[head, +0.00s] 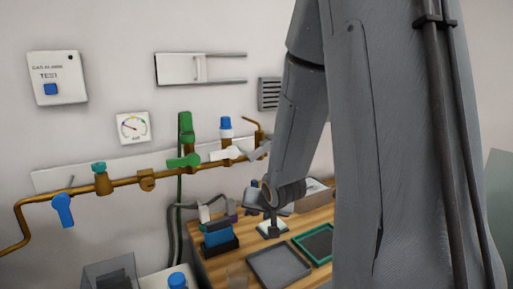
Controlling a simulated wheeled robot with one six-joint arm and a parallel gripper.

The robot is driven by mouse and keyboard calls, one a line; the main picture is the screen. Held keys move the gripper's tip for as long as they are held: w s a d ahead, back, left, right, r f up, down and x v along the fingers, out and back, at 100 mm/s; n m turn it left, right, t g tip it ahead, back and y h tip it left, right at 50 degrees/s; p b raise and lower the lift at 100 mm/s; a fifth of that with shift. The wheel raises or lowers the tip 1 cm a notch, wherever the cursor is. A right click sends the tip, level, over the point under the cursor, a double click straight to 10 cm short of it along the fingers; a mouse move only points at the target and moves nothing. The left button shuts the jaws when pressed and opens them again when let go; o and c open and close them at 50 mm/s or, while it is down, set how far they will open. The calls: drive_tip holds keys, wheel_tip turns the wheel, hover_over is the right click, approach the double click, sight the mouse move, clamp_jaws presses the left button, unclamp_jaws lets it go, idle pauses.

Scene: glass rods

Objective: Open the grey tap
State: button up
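A brass pipe (130,183) runs along the wall with several taps on it. A light grey or whitish lever (228,153) sits below a blue-capped outlet (226,127), roughly in line with the pipe. A darker grey lever (260,150) slants at the pipe's right end, close to my arm's edge in the picture. I cannot tell for certain which is the grey tap. My forearm comes down to a dark wrist, and what seems to be my gripper (273,228) shows small over the bench, apart from the taps. Its fingers are too small to read.
A blue lever (62,210) hangs down at left; a green lever (183,162) lies along the pipe. The wooden bench (222,268) holds a grey tray (279,265), a green-rimmed tray (327,258) and a blue block (217,236). My arm hides much of the right side.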

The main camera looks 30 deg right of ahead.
drive_tip(key=w+d+r+m+t+p, duration=0.3)
drive_tip(key=w+d+r+t, duration=0.2)
drive_tip(key=w+r, duration=0.15)
drive_tip(key=m+t+y+p, duration=0.1)
drive_tip(key=m+t+y, duration=0.1)
drive_tip(key=m+t, duration=0.15)
approach(257, 155)
drive_tip(key=w, duration=0.3)
drive_tip(key=shift+n+t, duration=0.35)
drive_tip(key=shift+t, duration=0.1)
drive_tip(key=shift+w+a+f+p, duration=0.15)
drive_tip(key=shift+w+p, duration=0.5)
drive_tip(key=shift+w, duration=1.3)
drive_tip(key=shift+w+a+f+p, duration=0.1)
drive_tip(key=shift+w+f+p, duration=0.35)
drive_tip(key=shift+w, duration=1.5)
drive_tip(key=shift+r, duration=0.2)
clamp_jaws()
